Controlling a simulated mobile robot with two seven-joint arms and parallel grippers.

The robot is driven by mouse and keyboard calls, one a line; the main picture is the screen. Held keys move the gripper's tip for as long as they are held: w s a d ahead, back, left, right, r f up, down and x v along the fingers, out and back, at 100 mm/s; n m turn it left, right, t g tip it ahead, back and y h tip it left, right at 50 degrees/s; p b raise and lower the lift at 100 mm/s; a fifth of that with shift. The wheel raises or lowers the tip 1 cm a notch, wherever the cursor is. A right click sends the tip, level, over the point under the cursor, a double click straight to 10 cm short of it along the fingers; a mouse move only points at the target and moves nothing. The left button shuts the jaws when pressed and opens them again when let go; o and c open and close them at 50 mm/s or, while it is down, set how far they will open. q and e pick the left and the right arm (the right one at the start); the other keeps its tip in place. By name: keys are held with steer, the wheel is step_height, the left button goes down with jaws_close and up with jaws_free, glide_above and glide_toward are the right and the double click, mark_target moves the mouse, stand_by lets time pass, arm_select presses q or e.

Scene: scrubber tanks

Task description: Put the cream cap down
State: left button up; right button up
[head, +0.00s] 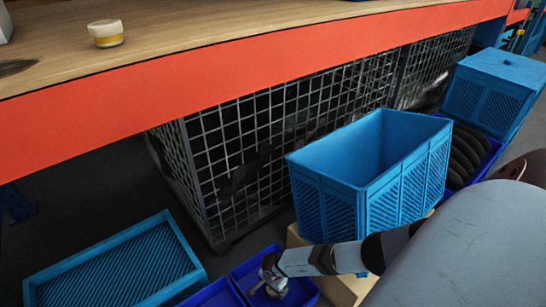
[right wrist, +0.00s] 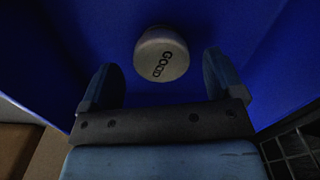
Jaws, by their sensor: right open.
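A round cream cap (right wrist: 161,53), marked "GOOD", lies in a deep blue bin (right wrist: 55,60) in the right wrist view. My right gripper (right wrist: 165,85) is open, its two fingers spread apart below the cap in that view. The cap is just beyond the fingertips and neither finger visibly touches it. In the head view, my right gripper (head: 269,280) reaches down into the small blue bin (head: 307,292) at the bottom centre. The gripper largely hides the cap there. My left gripper is not in view.
A small jar with a cream top and yellow band (head: 106,33) stands on the wooden bench (head: 210,30). A large light-blue crate (head: 400,190) stands right of my gripper. A wire cage (head: 250,150) is behind. A shallow blue crate (head: 115,265) lies at left.

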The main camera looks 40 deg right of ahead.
arm_select(q)
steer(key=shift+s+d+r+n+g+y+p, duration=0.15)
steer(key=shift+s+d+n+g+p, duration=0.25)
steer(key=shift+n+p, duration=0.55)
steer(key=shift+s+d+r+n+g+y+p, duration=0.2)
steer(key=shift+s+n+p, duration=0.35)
steer(key=shift+p, duration=0.75)
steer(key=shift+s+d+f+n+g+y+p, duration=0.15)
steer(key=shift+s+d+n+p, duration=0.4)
steer(key=shift+p, duration=0.55)
arm_select(e)
step_height(320, 180, up, 12)
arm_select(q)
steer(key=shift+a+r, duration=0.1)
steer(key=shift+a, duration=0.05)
